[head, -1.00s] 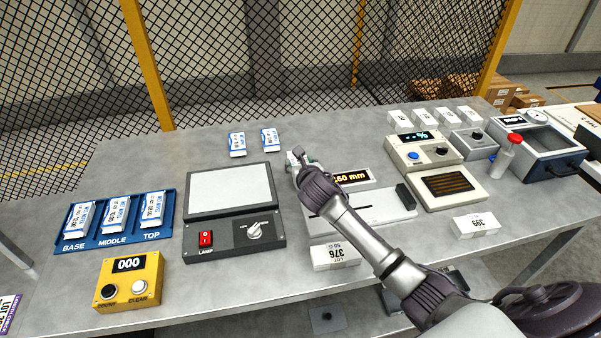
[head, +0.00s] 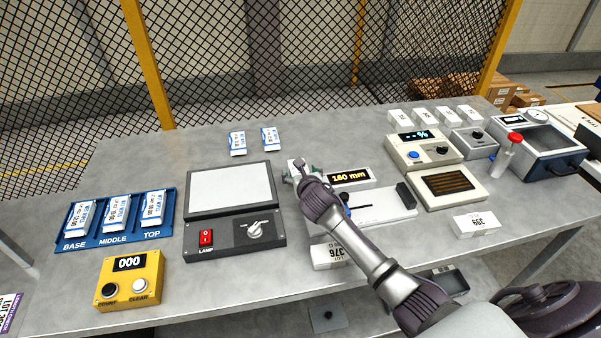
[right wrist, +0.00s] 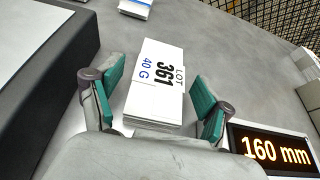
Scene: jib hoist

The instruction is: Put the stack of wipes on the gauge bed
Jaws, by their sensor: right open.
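A white stack (right wrist: 150,105) labelled LOT 361 40 G lies on the bench, between the teal-padded fingers of my right gripper (right wrist: 158,98). The fingers are open, with a gap on each side of the stack. In the head view my right gripper (head: 301,176) is behind the left end of the gauge and hides most of the stack. The gauge bed (head: 382,207) is a pale flat plate with a dark block at its right end. Its display (head: 349,177) reads 160 mm. My left gripper is not in view.
A light panel (head: 230,190) with lamp controls stands left of the gripper. White stacks marked 376 (head: 329,256) and 399 (head: 476,224) lie near the front. A blue tray (head: 113,239) holds packets. A moisture-type meter (head: 424,148) stands right of the gauge.

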